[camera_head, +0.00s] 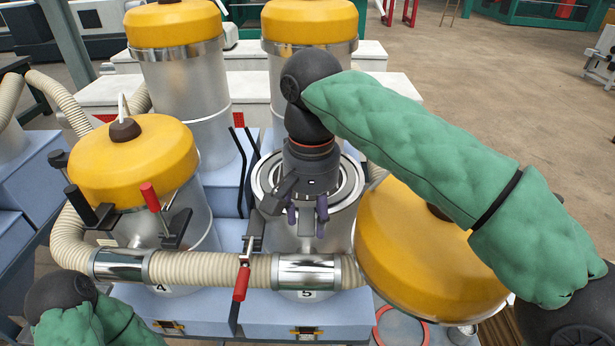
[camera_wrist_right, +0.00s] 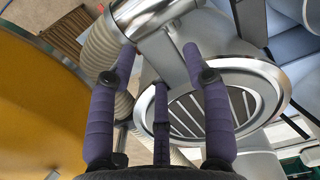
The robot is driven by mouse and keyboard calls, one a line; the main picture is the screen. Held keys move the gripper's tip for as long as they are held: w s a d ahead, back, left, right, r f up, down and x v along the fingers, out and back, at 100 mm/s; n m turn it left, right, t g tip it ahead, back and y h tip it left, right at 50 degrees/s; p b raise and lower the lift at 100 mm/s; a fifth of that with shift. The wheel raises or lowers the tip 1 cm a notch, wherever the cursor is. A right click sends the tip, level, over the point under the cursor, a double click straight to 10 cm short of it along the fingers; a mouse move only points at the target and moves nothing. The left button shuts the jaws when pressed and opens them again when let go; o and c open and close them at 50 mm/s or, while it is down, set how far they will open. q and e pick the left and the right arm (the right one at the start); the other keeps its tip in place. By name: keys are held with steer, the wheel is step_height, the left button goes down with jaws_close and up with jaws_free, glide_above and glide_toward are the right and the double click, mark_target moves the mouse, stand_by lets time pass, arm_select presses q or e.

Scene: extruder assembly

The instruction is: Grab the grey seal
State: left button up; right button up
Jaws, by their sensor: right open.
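The open top of canister number 5 carries a light grey ring (camera_head: 352,180), which looks like the grey seal, though I cannot tell it apart from the metal rim. In the right wrist view the ring (camera_wrist_right: 272,82) surrounds a dark slatted opening. My right gripper (camera_head: 307,212) is open and empty, pointing down over the near part of this top. In the wrist view its purple fingers (camera_wrist_right: 160,60) are spread, partly in front of the ring; contact cannot be told. My left arm shows at the bottom left of the head view, its gripper out of view.
A yellow lid (camera_head: 425,250) stands right of canister 5. A red ring (camera_head: 400,326) lies below it on a grey surface. A yellow-capped canister (camera_head: 135,165) with clamps stands left. A ribbed hose (camera_head: 215,268) and red-handled clamp (camera_head: 241,283) run in front.

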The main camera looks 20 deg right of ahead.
steer(key=shift+f, duration=0.1)
steer(key=shift+c, duration=0.9)
steer(key=c, duration=0.7)
steer(key=shift+o, duration=0.2)
